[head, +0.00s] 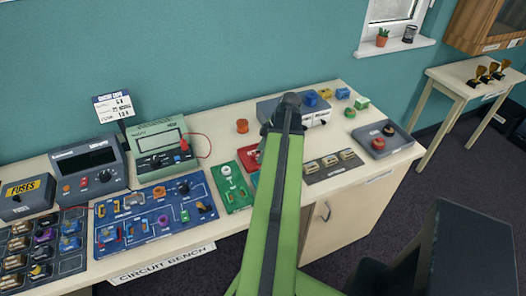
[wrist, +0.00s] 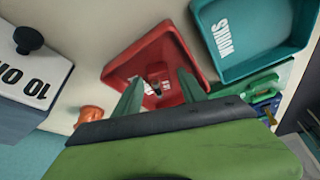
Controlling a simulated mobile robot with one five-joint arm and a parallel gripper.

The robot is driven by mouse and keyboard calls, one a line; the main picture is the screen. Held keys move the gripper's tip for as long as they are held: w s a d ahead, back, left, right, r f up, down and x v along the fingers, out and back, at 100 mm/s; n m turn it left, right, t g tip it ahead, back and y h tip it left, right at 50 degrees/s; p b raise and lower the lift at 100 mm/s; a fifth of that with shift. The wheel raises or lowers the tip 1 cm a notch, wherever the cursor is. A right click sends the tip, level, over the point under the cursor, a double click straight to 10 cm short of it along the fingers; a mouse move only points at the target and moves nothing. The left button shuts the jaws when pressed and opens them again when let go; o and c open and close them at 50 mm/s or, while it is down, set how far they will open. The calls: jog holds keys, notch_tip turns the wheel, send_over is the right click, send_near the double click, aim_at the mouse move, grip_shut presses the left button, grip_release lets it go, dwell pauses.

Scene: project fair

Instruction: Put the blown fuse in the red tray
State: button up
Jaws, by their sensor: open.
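The red tray (wrist: 118,72) lies under my gripper (wrist: 158,84) in the wrist view. My gripper's two green fingers stand apart, over the tray. A small dark and pale item (wrist: 156,87) shows between the fingers, seemingly on the tray floor. I cannot tell whether it is the blown fuse, and nothing is clearly held. In the head view the red tray (head: 246,155) sits mid-bench, partly hidden by my green arm, which also hides my gripper there.
A teal tray marked WORKS (wrist: 232,68) is beside the red tray. An orange knob-like thing (wrist: 91,113) and a grey box (wrist: 28,72) are on the other side. A blue circuit board (head: 150,222), a green board (head: 232,190) and a fuse rack (head: 42,250) fill the bench's left.

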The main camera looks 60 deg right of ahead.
jog(key=p+v, duration=1.1)
jog(key=v, duration=0.1)
jog(key=shift+r, duration=0.2)
